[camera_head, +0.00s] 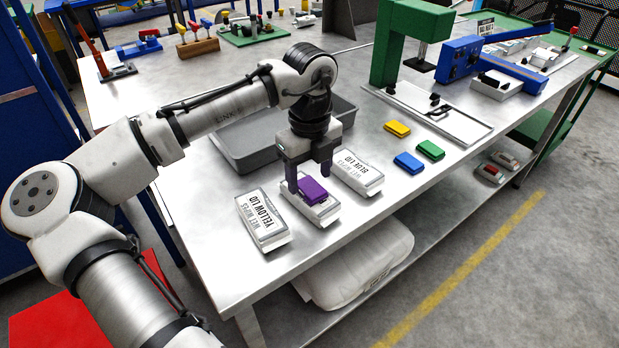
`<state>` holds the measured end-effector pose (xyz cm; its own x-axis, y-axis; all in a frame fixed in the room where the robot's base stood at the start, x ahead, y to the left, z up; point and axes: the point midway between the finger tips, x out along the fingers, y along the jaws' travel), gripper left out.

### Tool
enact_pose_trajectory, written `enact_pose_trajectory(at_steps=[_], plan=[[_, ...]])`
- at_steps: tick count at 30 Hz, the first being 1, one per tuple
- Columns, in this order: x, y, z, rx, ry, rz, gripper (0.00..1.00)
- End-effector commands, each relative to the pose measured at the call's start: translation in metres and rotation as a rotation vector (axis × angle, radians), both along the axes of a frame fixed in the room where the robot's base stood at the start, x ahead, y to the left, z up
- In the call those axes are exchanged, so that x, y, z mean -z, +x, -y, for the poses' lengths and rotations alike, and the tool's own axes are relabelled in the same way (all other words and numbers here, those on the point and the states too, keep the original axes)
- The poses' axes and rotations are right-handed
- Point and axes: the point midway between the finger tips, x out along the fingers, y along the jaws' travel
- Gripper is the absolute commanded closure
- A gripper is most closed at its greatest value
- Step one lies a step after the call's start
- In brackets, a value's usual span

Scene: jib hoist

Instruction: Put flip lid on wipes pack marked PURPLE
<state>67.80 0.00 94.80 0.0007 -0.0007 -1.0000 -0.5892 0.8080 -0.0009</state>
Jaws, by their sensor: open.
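The purple flip lid (313,191) rests on top of the middle wipes pack (325,213), whose label is mostly hidden by the lid and my gripper. My gripper (309,186) is open and points down over this pack, its fingers close around the lid. I cannot tell whether the fingers touch the lid. A wipes pack marked YELLOW LID (263,220) lies to the left. A pack marked BLUE LID (357,172) lies to the right. Yellow (397,128), green (431,150) and blue (409,162) lids lie loose on the table further right.
A grey tray (236,152) sits behind my gripper on the steel table (205,220). A green press (396,45) and a white plate (452,118) stand at the right.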

Motion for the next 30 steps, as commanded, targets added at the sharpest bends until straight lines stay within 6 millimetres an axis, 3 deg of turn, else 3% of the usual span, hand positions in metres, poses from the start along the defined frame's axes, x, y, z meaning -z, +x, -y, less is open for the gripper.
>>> enact_pose_trajectory(at_steps=[9,15,30], plan=[[-0.068,0.001,0.001,0.001,-0.002,0.002,0.40],[-0.096,0.000,0.000,0.002,-0.001,0.000,0.40],[-0.105,0.000,0.000,0.002,0.000,-0.001,0.40]])
